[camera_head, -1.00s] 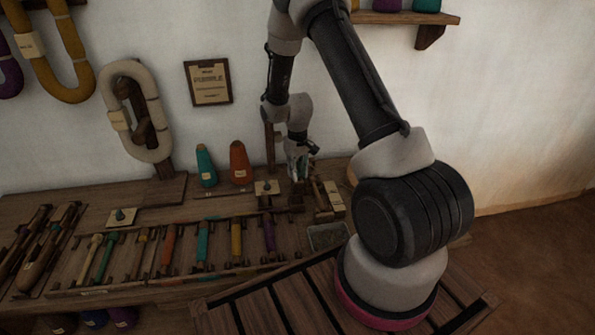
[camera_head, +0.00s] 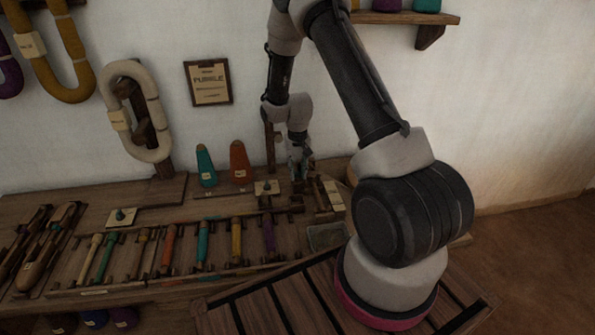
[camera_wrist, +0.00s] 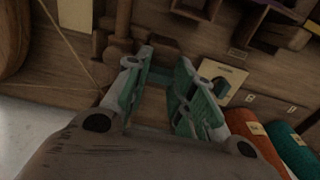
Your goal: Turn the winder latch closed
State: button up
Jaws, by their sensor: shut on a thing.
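The wooden winder (camera_head: 322,196) stands at the right end of the bench, with my gripper (camera_head: 300,174) at it, pointing down. In the wrist view my gripper (camera_wrist: 160,92) has its two green-padded fingers apart, shut on a part between them. That part is the winder latch, mostly hidden by the fingers, so its angle cannot be told. A wooden post (camera_wrist: 124,18) and dark wooden blocks of the winder show just beyond the fingertips.
A cream card with a peg (camera_wrist: 222,76) lies close beside the fingers. An orange cone (camera_head: 240,162) and a teal cone (camera_head: 206,166) stand to the left. A rack of coloured tools (camera_head: 165,268) fills the bench front. The wall is close behind.

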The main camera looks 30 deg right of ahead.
aim_at(298, 172)
jog(key=o, duration=1)
notch_tip(298, 172, up, 12)
dwell(0.4)
